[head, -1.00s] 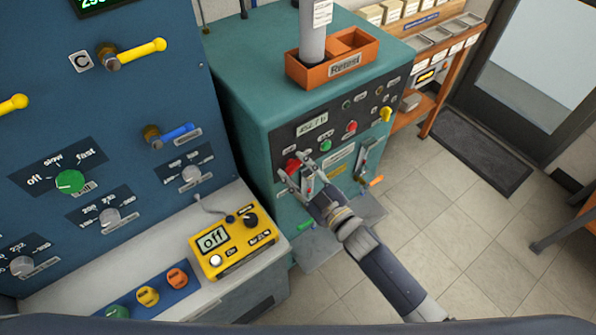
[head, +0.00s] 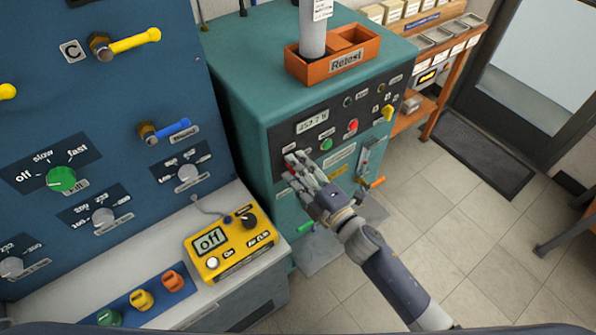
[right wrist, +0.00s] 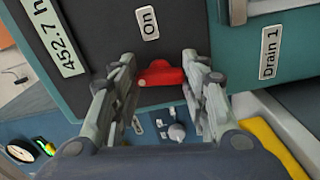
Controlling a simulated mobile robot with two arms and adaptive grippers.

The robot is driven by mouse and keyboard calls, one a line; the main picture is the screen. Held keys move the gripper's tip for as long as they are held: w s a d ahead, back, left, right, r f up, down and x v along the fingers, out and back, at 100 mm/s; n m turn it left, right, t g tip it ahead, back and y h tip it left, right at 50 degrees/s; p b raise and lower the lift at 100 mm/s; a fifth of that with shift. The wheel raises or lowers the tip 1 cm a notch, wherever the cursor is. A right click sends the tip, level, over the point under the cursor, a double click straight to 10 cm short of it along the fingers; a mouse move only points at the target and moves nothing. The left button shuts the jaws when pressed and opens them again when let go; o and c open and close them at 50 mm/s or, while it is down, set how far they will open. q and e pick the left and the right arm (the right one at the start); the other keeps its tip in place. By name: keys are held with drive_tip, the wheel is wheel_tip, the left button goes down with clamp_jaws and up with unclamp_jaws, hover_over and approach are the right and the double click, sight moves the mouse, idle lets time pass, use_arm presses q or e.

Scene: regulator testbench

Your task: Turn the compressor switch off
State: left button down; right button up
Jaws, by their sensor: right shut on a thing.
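The compressor is the teal cabinet (head: 240,95) with a dark control panel (head: 288,143). My left gripper is not in view.
A red button (head: 352,126), a green button (head: 326,145) and a yellow knob (head: 388,113) are on the same panel. An orange "Retest" bin (head: 345,62) stands on top. A yellow meter reading "off" (head: 228,250) lies at left.

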drive_tip(key=shift+n, duration=1)
drive_tip(key=o, duration=1)
drive_tip(key=shift+o, duration=0.2)
drive_tip(key=shift+s, duration=0.1)
drive_tip(key=v, duration=1.2)
